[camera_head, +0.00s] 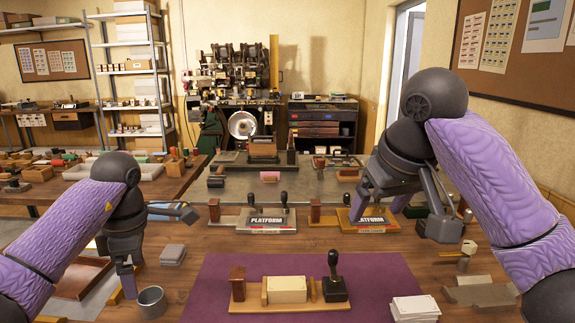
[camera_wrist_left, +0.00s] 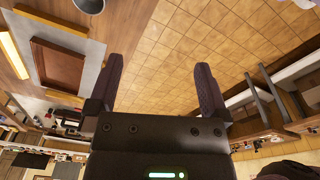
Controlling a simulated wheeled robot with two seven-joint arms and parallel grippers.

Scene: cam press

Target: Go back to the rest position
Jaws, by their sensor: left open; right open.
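My left gripper (camera_head: 150,247) hangs over the left front part of the wooden table (camera_head: 190,238), beside a grey metal cup (camera_head: 151,301). In the left wrist view its two dark fingers (camera_wrist_left: 158,88) are spread apart with nothing between them, above the tiled floor and the table's side. My right gripper (camera_head: 385,205) is open at the table's right side, over or near the right platform board (camera_head: 373,222). Its fingers are partly hidden by its own wrist, and I see nothing held.
A purple mat (camera_head: 212,298) at the front bears a wooden fixture with a cream block (camera_head: 287,289) and black-handled stamp (camera_head: 334,283). White cards (camera_head: 415,308) lie right of it, grey pads (camera_head: 172,254) left. A brown tray (camera_head: 82,278) is at left. Another platform board (camera_head: 266,220) stands behind.

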